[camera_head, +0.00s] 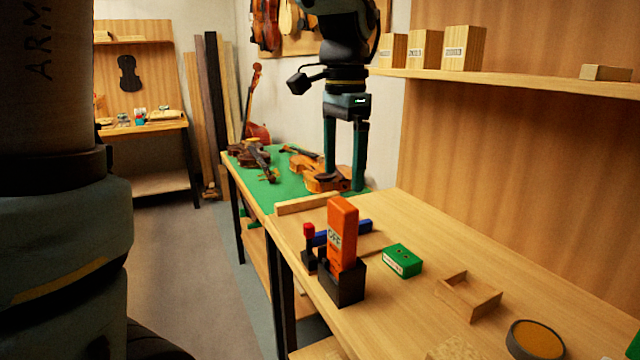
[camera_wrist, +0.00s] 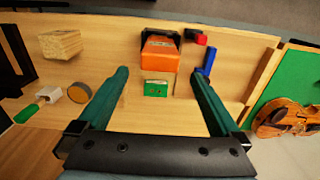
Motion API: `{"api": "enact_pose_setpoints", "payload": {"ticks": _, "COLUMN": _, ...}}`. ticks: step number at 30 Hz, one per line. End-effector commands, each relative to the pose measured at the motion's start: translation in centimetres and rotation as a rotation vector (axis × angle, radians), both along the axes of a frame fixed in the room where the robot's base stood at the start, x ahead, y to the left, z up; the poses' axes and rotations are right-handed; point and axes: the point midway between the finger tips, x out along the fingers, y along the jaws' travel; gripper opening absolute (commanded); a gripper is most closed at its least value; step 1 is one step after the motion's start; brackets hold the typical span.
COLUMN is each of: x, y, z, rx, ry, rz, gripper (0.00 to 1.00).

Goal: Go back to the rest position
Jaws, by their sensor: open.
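My gripper (camera_head: 344,186) hangs pointing down over the bench, its two teal fingers apart with nothing between them. In the head view its fingertips overlap the violin (camera_head: 318,172) on the green mat (camera_head: 243,160); whether they are above it or nearer to me is hard to tell there. In the wrist view the open fingers (camera_wrist: 166,82) frame the wooden bench top, with the green box (camera_wrist: 156,89) and the orange box (camera_wrist: 159,52) beyond and between them. The violin (camera_wrist: 287,118) lies off to the right in that view.
The orange box (camera_head: 342,232) stands upright in a black holder (camera_head: 343,284). Near it are a blue bar (camera_head: 357,226), a green box (camera_head: 402,260), a wooden tray (camera_head: 468,297) and a round tin (camera_head: 534,340). A shelf (camera_head: 520,81) with wooden boxes runs along the right wall.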

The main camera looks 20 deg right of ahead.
Motion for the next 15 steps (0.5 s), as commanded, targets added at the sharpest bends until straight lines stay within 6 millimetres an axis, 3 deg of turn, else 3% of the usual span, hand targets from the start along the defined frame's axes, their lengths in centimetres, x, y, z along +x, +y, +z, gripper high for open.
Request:
{"api": "enact_pose_setpoints", "payload": {"ticks": 4, "x": 0.5, "y": 0.9, "z": -0.5, "rx": -0.003, "ry": -0.003, "rz": 0.042, "gripper": 1.0}}
{"api": "enact_pose_setpoints", "payload": {"ticks": 7, "x": 1.8, "y": 3.4, "z": -2.5, "rx": -0.009, "ry": -0.009, "rz": 0.17, "gripper": 1.0}}
{"api": "enact_pose_setpoints", "payload": {"ticks": 11, "x": 3.7, "y": 9.1, "z": -6.6, "rx": -0.028, "ry": -0.028, "rz": 0.447, "gripper": 1.0}}
{"api": "enact_pose_setpoints", "payload": {"ticks": 15, "x": 4.0, "y": 16.7, "z": -11.4, "rx": -0.056, "ry": -0.058, "rz": 0.814, "gripper": 1.0}}
